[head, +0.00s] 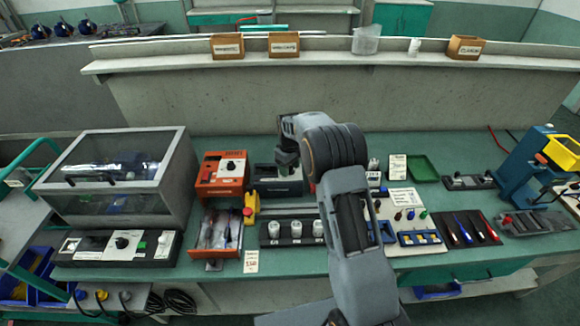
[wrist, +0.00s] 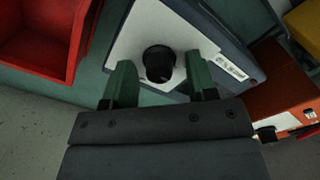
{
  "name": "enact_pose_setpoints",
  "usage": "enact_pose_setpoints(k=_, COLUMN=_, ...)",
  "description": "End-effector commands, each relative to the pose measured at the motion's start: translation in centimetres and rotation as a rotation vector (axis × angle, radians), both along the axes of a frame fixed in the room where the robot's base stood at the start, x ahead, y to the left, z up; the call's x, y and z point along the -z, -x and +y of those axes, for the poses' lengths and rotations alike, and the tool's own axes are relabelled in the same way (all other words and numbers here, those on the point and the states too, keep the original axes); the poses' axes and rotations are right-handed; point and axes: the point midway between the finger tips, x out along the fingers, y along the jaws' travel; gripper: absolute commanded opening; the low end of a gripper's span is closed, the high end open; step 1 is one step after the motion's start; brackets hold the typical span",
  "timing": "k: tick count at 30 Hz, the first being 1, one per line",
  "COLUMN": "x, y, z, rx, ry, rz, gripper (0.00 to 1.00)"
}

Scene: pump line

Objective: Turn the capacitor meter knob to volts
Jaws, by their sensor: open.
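The capacitor meter, a dark-framed box with a pale face, stands on the bench left of my arm in the head view (head: 264,182); my gripper hides part of it. The wrist view shows its pale face (wrist: 128,45) close up. A round black knob (wrist: 160,62) sits on that face, and a small white label (wrist: 229,66) is to its right, too small to read. My gripper (wrist: 161,70) is open, with one green finger on each side of the knob and visible gaps between. In the head view my gripper (head: 287,157) is over the meter. The knob's pointer direction cannot be told.
An orange unit (head: 222,174) with a dial stands left of the meter, with a red and yellow button box (head: 250,205) near it. White cylinders in a dark holder (head: 297,230) stand in front. A red bin (wrist: 40,45) shows in the wrist view.

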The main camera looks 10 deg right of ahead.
Motion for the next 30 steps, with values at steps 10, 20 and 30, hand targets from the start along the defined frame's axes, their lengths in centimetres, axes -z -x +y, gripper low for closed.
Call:
enact_pose_setpoints(k=10, x=-0.04, y=-0.01, z=-0.01, rx=0.0, ry=0.0, rz=0.0, gripper=0.32)
enact_pose_setpoints(k=20, x=-0.06, y=-0.01, z=-0.02, rx=0.0, ry=0.0, rz=0.0, gripper=0.03)
enact_pose_setpoints(k=30, x=-0.01, y=-0.04, z=-0.03, rx=0.087, ry=0.0, rz=-0.001, gripper=0.03)
